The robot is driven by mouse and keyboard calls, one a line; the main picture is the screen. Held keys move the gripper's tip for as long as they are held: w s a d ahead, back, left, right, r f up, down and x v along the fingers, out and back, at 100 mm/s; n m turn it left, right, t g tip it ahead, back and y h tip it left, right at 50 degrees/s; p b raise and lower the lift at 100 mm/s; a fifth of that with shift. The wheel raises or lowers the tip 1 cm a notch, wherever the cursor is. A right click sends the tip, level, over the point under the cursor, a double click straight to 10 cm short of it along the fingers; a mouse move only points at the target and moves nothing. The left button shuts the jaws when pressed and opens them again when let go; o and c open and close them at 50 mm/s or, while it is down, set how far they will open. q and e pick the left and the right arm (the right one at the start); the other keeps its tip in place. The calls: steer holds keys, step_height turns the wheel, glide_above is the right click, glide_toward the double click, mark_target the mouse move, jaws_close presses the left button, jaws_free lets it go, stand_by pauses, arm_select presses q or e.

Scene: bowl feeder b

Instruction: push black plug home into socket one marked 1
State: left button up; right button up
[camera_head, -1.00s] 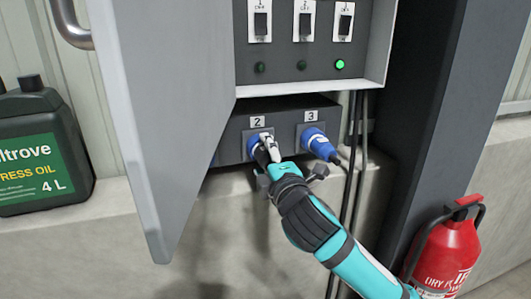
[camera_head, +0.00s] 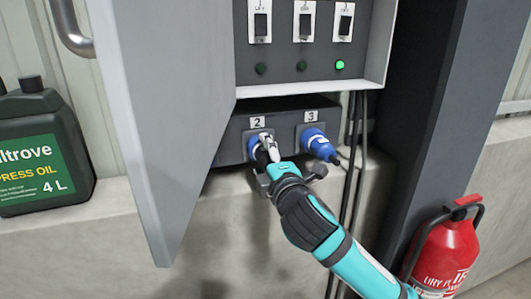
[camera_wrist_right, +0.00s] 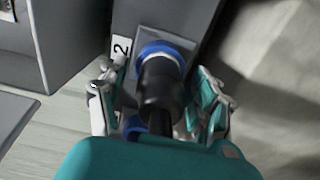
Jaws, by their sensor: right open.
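The black plug (camera_wrist_right: 160,90) lies between the fingers of my right gripper (camera_head: 266,149) in the right wrist view. The right gripper is open, with a finger on each side of the plug. The plug's front end meets the blue ring of a socket (camera_wrist_right: 160,50) beside a label marked 2. The blue rim of that socket also shows in the head view (camera_head: 253,146), under the label 2. How deep the plug sits cannot be told. A socket marked 1 is not visible; the grey cabinet door covers that side. My left gripper is not in view.
A blue plug (camera_head: 320,146) sits in socket 3, close to the right of my gripper. The open cabinet door (camera_head: 160,110) stands close on the left. Black cables (camera_head: 350,200) hang at the right. An oil can (camera_head: 40,150) and a fire extinguisher (camera_head: 440,252) stand farther out.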

steer(key=shift+p, duration=0.3)
stand_by(0.5)
steer(key=shift+c, duration=0.2)
jaws_close()
stand_by(0.4)
steer(key=shift+s+f, duration=0.1)
steer(key=shift+f, duration=0.05)
steer(key=shift+s, duration=0.15)
steer(key=shift+r+p+v, duration=0.2)
steer(key=shift+p+v, duration=0.15)
steer(key=shift+v, duration=0.9)
steer(key=shift+d+f, duration=0.1)
steer(key=shift+s, duration=0.15)
